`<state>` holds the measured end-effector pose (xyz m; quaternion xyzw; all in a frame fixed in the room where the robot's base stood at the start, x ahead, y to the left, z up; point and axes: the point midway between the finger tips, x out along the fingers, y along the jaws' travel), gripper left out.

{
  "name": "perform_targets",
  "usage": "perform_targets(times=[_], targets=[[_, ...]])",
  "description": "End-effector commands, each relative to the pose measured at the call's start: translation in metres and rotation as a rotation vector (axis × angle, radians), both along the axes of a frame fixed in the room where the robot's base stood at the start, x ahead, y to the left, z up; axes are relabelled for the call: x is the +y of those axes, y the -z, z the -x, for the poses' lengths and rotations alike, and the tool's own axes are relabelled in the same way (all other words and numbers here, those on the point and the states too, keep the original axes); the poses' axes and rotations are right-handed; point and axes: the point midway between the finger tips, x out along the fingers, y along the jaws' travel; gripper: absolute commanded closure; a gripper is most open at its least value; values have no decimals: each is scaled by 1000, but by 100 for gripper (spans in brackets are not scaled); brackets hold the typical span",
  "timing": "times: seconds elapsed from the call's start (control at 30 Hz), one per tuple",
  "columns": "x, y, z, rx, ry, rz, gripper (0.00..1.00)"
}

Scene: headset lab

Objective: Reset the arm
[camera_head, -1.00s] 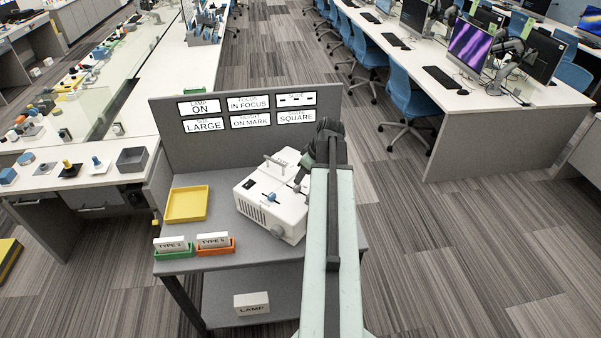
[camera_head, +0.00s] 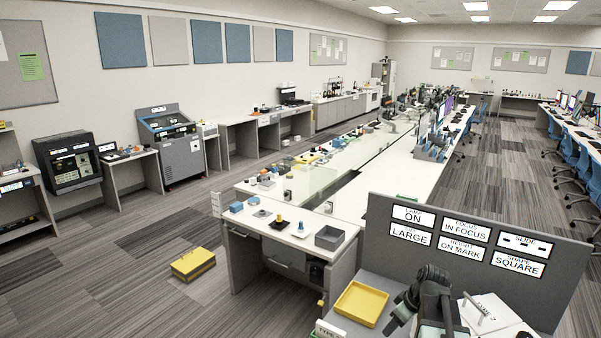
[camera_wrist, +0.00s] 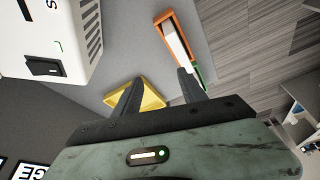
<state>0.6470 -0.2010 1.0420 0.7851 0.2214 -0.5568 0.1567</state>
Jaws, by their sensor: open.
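My gripper (camera_head: 425,290) is at the lower right of the head view, in front of the grey panel and above the workbench. Part of my arm is cut off by the bottom edge. In the wrist view my gripper (camera_wrist: 160,76) has its two dark fingers spread apart with nothing held between them. The yellow tray (camera_wrist: 150,96) shows behind the fingers, with the orange holder (camera_wrist: 168,18) and its white card beyond. The white machine (camera_head: 490,318) is right of my gripper in the head view, partly cut off. Its vented side and black switch show in the wrist view (camera_wrist: 75,22).
The grey panel (camera_head: 400,260) with several white signs stands at the bench's back edge. The yellow tray (camera_head: 362,304) lies left of my gripper. A side bench (camera_head: 262,218) with small parts and a grey bin (camera_head: 329,238) stands further left. A yellow case (camera_head: 193,263) lies on the floor.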

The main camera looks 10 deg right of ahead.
Motion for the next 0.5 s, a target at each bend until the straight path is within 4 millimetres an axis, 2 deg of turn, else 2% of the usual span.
perform_targets(times=[0.03, 0.1, 0.2, 0.3, 0.37, 0.4, 0.5], targets=[[45, 18, -2, 22, -45, 5, 51], [93, 28, -1, 56, -73, 12, 51], [152, 42, 8, 110, -76, 27, 51], [200, 56, 26, 170, -36, 50, 51], [220, 62, 42, 212, 32, 71, 51], [224, 63, 50, 237, 98, 82, 51], [211, 60, 65, 284, 284, 102, 51]])
